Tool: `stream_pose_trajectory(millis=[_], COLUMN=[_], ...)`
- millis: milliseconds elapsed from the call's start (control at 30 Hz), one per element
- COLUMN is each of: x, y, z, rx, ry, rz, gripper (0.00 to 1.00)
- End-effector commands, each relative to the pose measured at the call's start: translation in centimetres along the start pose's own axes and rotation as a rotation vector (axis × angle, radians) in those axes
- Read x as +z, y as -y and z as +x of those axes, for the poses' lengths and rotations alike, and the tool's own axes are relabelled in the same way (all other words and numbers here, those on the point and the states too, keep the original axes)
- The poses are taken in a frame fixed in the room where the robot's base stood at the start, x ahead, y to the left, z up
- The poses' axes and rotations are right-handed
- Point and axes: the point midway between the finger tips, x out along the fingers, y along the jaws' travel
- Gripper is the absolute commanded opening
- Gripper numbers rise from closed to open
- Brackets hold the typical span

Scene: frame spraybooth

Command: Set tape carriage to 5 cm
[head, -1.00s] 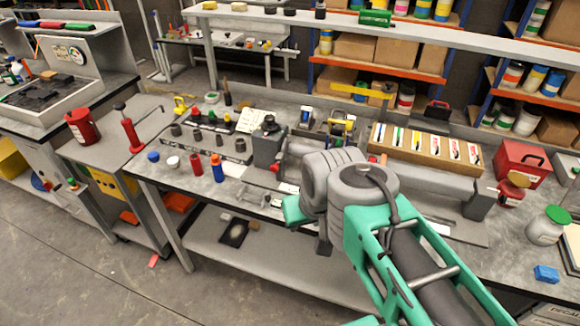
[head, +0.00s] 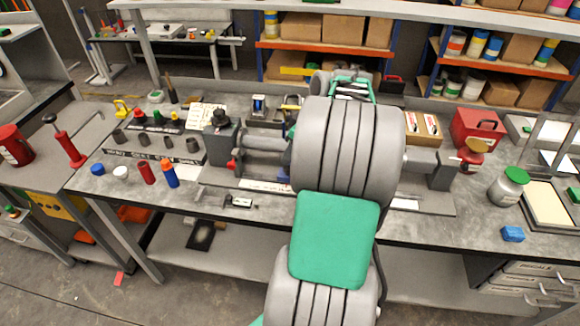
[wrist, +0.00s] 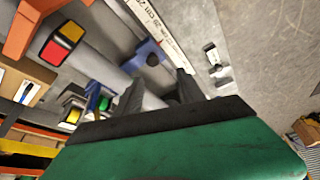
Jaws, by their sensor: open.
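A lathe-like machine with a grey roller (head: 262,141) lies along the workbench, partly hidden by my arm. A white scale strip (head: 262,185) runs along its front. In the wrist view the scale (wrist: 160,28) shows printed centimetre marks, including 20 cm. A small blue part (wrist: 150,52), which looks like the tape carriage, sits beside the scale; a bit of blue (head: 283,175) shows in the head view. My gripper (wrist: 158,88) is open, its two dark fingers apart and pointing toward the blue part. Nothing is seen between them. In the head view my arm hides the gripper.
Red (head: 146,173) and blue-orange (head: 169,175) bottles stand left of the machine. A small metal piece (head: 240,201) lies in front of it. A jar with a green lid (head: 509,186) and a blue block (head: 513,234) sit at right. The front bench strip is mostly clear.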

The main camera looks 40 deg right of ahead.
Motion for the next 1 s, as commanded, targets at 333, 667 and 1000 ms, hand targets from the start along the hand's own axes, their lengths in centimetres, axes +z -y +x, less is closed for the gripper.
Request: stream_pose_trajectory(millis=[333, 667, 1000], x=[1.2, 1.2, 1.2], y=[-1.4, -1.6, -1.6], z=[4.5, 7.8, 7.8], rx=[-0.005, 0.003, 0.002], ry=[-0.010, -0.010, -0.010], rz=[-0.010, -0.008, -0.008], gripper=[0.47, 0.47, 0.32])
